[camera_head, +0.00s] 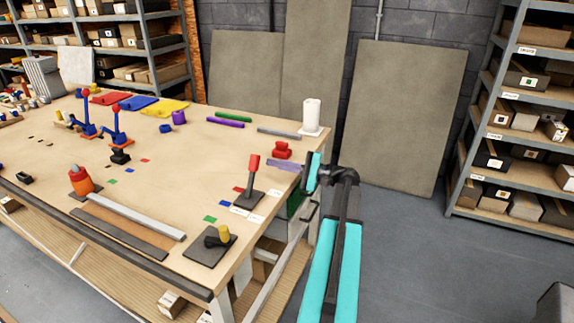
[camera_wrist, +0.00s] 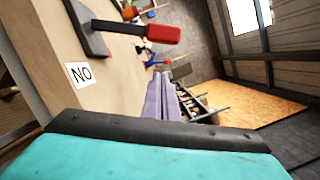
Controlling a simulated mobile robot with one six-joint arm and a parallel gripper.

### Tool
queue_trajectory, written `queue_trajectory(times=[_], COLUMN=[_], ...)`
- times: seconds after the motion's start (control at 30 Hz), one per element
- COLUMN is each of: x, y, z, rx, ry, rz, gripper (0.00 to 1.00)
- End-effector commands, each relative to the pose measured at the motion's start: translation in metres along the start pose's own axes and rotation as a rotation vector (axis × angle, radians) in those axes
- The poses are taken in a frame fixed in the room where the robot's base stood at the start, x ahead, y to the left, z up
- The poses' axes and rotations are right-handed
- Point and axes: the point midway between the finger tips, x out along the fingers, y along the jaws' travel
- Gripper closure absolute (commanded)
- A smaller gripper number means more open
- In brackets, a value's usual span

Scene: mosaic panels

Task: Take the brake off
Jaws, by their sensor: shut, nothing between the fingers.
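A lever with a red grip (camera_head: 254,162) stands on a dark base plate (camera_head: 247,201) near the table's right edge, leaning slightly. It also shows in the wrist view (camera_wrist: 150,32), with a white label reading "NO" (camera_wrist: 81,75) beside its base. I cannot tell for certain that this lever is the brake. A yellow-knobbed handle (camera_head: 222,234) sits on another dark plate at the front corner.
A white canister (camera_head: 312,115) stands at the back right corner. A grey bar (camera_head: 135,215) lies along the front. Open floor (camera_head: 410,250) lies right of the table.

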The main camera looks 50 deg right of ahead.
Motion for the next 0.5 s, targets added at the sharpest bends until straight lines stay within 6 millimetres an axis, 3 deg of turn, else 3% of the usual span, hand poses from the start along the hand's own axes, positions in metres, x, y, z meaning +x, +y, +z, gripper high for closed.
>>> queue_trajectory(times=[0.07, 0.5], x=[0.013, 0.020], y=[-0.002, -0.001], z=[0.002, 0.036], rx=[0.000, 0.000], ry=[-0.001, 0.001], rz=[0.001, 0.000], gripper=[1.00, 1.00])
